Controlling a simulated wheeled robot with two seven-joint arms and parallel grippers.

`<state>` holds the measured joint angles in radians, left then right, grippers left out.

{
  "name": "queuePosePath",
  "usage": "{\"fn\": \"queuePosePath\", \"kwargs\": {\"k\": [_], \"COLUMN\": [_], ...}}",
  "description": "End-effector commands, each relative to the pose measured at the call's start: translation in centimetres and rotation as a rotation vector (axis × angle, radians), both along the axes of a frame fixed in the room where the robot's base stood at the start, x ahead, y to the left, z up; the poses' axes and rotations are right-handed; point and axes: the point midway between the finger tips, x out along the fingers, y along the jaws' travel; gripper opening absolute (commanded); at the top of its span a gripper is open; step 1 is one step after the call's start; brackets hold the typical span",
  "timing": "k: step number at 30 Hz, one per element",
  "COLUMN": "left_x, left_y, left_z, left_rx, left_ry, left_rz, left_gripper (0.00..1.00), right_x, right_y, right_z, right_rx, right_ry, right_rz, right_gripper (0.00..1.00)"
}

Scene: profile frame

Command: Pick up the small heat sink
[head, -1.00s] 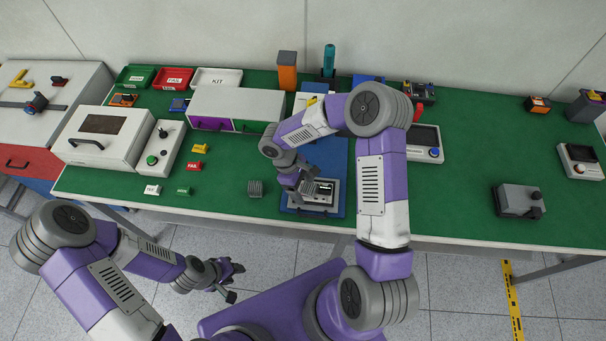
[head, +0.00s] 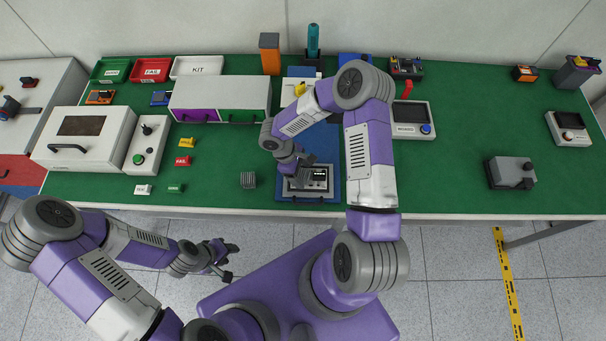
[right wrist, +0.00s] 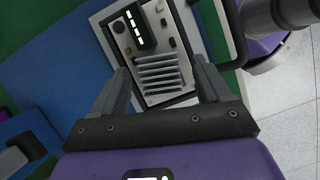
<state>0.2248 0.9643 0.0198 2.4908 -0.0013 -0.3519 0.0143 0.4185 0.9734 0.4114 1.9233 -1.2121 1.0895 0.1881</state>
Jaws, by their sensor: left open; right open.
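In the right wrist view, a small silver finned heat sink (right wrist: 159,74) sits on a light grey panel (right wrist: 183,98) with a dark lit display module. My right gripper (right wrist: 161,71) is open, its two fingers on either side of the heat sink with gaps visible. In the head view, my right gripper (head: 296,177) is over the panel device (head: 318,182) and hides part of it. Another grey ribbed block (head: 248,180) stands on the green table to its left. My left gripper (head: 226,261) is open and empty in front of the table, over the floor.
The device is on a blue mat (head: 325,157) near the front edge of the green table (head: 452,165). A white cabinet (head: 220,99) stands behind to the left. A grey fixture (head: 510,172) and a screen unit (head: 412,119) are to the right, with bare table between.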

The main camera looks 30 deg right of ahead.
Motion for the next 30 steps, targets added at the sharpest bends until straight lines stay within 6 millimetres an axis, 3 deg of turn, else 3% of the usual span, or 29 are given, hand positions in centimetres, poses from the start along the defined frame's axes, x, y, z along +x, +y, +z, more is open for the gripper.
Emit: {"fn": "queuePosePath", "kwargs": {"k": [3,15,17,18,24,30], "left_x": [0.0,0.0,0.0,0.0,0.0,0.0], "left_y": [0.0,0.0,0.0,0.0,0.0,0.0], "left_z": [0.0,0.0,0.0,0.0,0.0,0.1], "left_rx": [0.0,0.0,0.0,0.0,0.0,0.0], "left_ry": [0.0,0.0,0.0,0.0,0.0,0.0], "left_rz": [0.0,0.0,0.0,0.0,0.0,0.0], "left_gripper": [0.43,0.43,0.43,0.43,0.43,0.43], "right_x": [0.0,0.0,0.0,0.0,0.0,0.1], "right_y": [0.0,0.0,0.0,0.0,0.0,0.0], "right_z": [0.0,0.0,0.0,0.0,0.2,2.9], "right_rx": [0.0,0.0,0.0,0.0,0.0,-0.002], "right_ry": [0.0,0.0,0.0,0.0,0.0,-0.005], "right_rz": [0.0,0.0,0.0,0.0,0.0,0.002], "right_gripper": [0.75,0.15,0.15,0.1,0.09,0.09]}}
